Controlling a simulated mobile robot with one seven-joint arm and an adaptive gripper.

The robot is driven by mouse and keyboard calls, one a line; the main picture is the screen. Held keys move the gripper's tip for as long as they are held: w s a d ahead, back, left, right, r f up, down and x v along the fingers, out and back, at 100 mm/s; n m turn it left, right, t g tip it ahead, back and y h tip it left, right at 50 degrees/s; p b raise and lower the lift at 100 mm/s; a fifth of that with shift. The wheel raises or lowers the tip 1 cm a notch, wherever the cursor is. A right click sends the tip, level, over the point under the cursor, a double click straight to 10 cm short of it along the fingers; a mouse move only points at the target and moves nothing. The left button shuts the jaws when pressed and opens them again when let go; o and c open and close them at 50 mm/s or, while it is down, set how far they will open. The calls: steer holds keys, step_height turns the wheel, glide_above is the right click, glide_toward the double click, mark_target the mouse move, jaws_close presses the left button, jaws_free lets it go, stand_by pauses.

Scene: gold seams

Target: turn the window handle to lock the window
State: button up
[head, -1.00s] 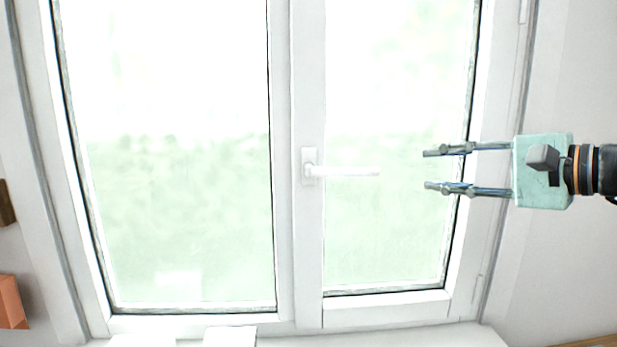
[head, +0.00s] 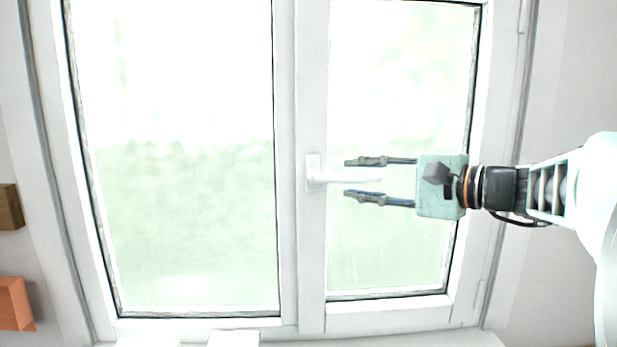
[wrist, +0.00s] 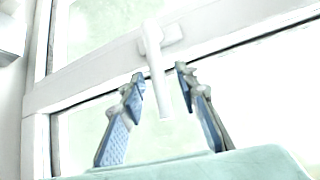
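The white window handle (head: 345,178) sits on the middle frame of the window and points right, level, in the head view. Its base plate (head: 313,173) is fixed to the frame. My gripper (head: 346,177) is open, with one finger above the lever and one below it in the head view. In the wrist view the handle (wrist: 158,75) reaches down between the two open fingertips (wrist: 160,78). I see a gap on both sides, so the fingers do not appear to touch it.
The closed-looking window has a wide left pane (head: 180,200) and a narrower right pane (head: 400,255). A white sill (head: 400,338) runs below. A brown block (head: 9,207) and an orange block (head: 14,304) are at the far left. The space around the handle is clear.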

steer(key=shift+w+a, duration=0.15)
jaws_close()
steer(key=shift+f, duration=0.15)
stand_by(0.4)
